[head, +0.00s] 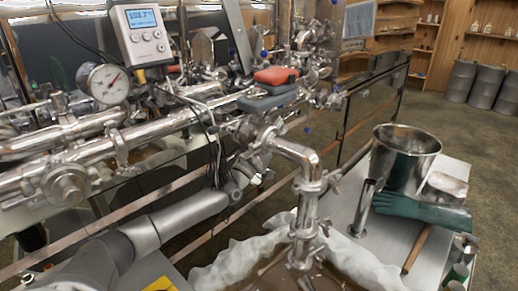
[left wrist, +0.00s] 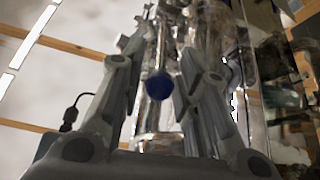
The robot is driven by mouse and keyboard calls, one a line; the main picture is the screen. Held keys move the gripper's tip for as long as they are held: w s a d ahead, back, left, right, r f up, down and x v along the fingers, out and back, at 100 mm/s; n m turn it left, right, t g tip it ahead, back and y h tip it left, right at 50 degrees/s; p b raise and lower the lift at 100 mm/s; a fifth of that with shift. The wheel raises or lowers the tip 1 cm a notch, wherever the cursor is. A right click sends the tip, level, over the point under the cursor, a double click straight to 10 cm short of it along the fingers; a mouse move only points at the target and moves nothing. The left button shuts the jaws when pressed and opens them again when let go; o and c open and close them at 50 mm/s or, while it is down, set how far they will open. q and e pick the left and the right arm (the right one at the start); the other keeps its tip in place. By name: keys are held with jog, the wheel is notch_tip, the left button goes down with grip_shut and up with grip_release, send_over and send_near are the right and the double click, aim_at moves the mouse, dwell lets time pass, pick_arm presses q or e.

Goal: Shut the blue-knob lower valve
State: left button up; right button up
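My left gripper (head: 256,166) reaches in from the lower left, below the steel pipework of the evaporator, near the elbow pipe (head: 297,153). In the left wrist view a round blue knob (left wrist: 159,85) on a thin metal stem shows between the two fingers of the left gripper (left wrist: 165,62). The fingers are apart, with a visible gap on each side of the knob. I cannot tell which blue knob this is in the head view, where small blue knobs (head: 306,130) show among the pipes. My right gripper is in neither view.
A red handle (head: 276,75) and a grey-blue handle (head: 267,99) sit above the gripper. A dial gauge (head: 109,84) and a digital display (head: 142,32) are at the left. A steel bucket (head: 405,150) and green gloves (head: 422,211) rest on the bench at right.

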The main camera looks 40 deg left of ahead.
pick_arm(q)
jog(key=v, duration=1)
jog(key=shift+s, duration=0.1)
